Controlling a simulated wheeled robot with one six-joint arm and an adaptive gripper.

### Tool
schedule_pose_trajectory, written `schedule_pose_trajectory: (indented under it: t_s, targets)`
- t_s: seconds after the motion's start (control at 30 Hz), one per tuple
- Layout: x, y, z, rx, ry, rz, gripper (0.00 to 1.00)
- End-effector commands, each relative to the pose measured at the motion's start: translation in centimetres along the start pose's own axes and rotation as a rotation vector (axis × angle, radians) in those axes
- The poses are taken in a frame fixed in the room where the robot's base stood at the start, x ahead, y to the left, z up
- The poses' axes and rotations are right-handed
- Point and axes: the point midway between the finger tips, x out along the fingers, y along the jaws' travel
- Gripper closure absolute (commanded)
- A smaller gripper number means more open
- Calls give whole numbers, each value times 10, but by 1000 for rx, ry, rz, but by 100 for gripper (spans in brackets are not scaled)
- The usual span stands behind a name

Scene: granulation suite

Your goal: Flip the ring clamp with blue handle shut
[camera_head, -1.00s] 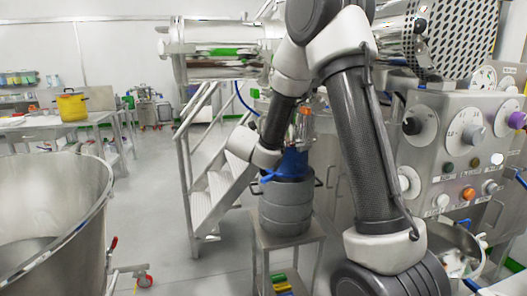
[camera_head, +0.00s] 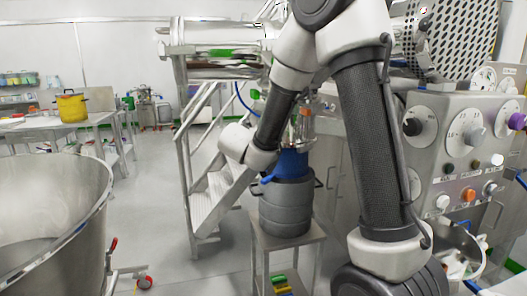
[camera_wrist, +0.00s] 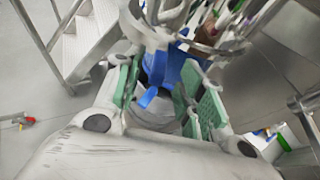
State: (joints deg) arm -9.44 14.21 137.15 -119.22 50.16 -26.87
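The blue handle (camera_head: 269,180) of the ring clamp sticks out to the left above a grey metal drum in the head view. A blue part (camera_head: 292,163) shows just above the drum. In the wrist view, the blue handle (camera_wrist: 148,97) lies between the green-padded fingers of my gripper (camera_wrist: 163,82), which are apart. I see no clear contact between the pads and the handle. More blue (camera_wrist: 172,65) shows behind it. The clamp's band is mostly hidden, so I cannot tell how far it is closed. In the head view my wrist hides the fingers.
The drum (camera_head: 286,212) stands on a small metal table (camera_head: 286,240). Metal stairs (camera_head: 210,195) are to its left, and a control panel (camera_head: 465,140) to the right. A large steel bowl (camera_head: 55,215) fills the lower left. Floor between bowl and stairs is clear.

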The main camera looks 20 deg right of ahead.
Motion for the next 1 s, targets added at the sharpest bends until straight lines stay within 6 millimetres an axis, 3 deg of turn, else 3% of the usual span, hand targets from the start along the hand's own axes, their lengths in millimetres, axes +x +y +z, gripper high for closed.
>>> schedule_pose_trajectory:
  t_s: [0.1,0.3,0.67,0.77,0.87,1.0]
  targets:
    - [-27,1,1,0,-2,4,61]
    - [-55,1,0,0,-2,2,61]
    - [-62,0,0,-1,-1,-1,61]
    - [-64,4,-3,-8,2,8,79]
    - [-64,20,-28,-54,27,25,97]
    - [-59,58,-71,-120,57,41,100]
